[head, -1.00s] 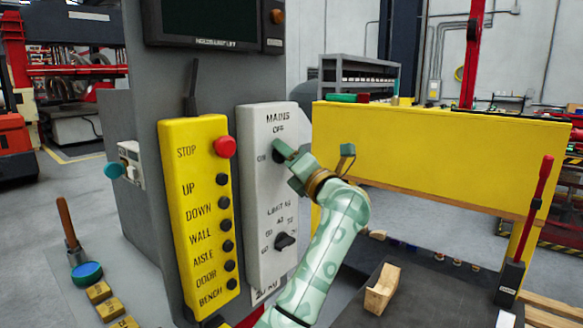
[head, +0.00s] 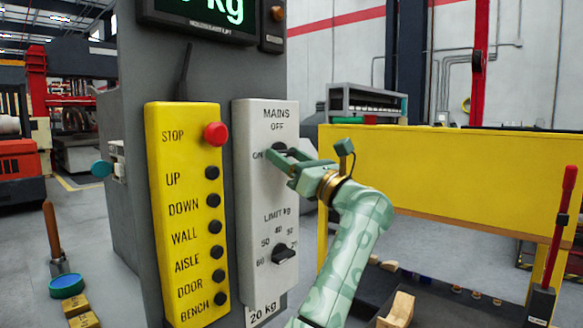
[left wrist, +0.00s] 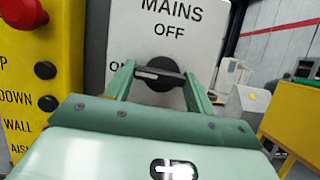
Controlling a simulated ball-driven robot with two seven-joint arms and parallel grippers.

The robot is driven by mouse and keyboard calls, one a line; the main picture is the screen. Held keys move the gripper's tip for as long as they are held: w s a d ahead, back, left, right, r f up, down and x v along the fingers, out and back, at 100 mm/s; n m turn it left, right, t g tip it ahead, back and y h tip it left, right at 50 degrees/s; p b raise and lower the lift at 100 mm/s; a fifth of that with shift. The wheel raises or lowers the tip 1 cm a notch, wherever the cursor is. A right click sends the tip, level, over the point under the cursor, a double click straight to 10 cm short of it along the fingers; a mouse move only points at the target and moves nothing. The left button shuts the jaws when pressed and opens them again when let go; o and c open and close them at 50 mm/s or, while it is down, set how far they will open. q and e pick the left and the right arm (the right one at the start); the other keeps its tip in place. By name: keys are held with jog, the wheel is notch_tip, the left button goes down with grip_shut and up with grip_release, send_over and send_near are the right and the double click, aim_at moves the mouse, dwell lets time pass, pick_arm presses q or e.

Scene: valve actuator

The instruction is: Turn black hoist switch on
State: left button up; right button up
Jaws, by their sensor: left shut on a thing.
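The black hoist switch (head: 279,148) is a round knob on the white MAINS panel (head: 258,190), below the word OFF and beside ON. In the left wrist view the black switch (left wrist: 162,76) has its bar lying nearly level, with its left end by the ON label. My left gripper (head: 280,162) is shut on it, one green finger on each side in the left wrist view (left wrist: 158,78). The fingers partly cover the switch in the head view. My right gripper is not in view.
A yellow control box (head: 188,215) with a red STOP button (head: 216,134) and several black buttons stands just left of the panel. A lit display (head: 215,14) above shows green characters ending in kg. A black LIMIT knob (head: 284,253) sits lower. A yellow bench (head: 450,180) stands right.

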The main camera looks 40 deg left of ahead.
pick_arm(q)
jog(key=shift+w+f+n, duration=0.1)
jog(key=shift+f+n, duration=0.15)
jog(key=shift+n, duration=0.25)
jog(key=o, duration=1)
jog(key=shift+r, duration=0.1)
jog(key=v, duration=1.6)
jog(key=shift+w+d+r+p, duration=0.1)
jog(key=shift+d+p, duration=0.2)
jog(key=shift+p, duration=0.05)
